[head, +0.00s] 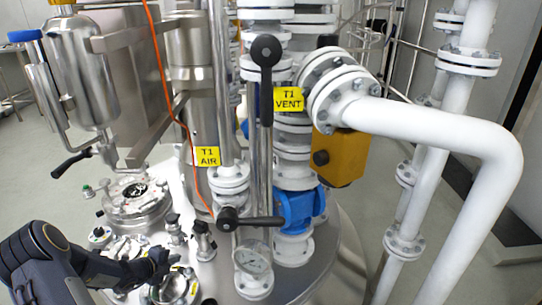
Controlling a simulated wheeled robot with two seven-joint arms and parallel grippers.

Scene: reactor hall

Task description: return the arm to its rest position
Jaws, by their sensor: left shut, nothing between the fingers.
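My left arm comes in from the lower left, dark grey and black. My left gripper (160,262) is at its end, low over the steel reactor lid (320,262), beside small ports and fittings. It is shut with nothing seen in it. Whether it touches the fittings below cannot be told. My right gripper is not in view.
Black-handled valves stand close by, one lever upright (266,85) by the T1 VENT label (288,99), one lying level (250,221) below the T1 AIR label (208,156). A pressure gauge (252,260) is right of the gripper. White pipes (440,125) fill the right side.

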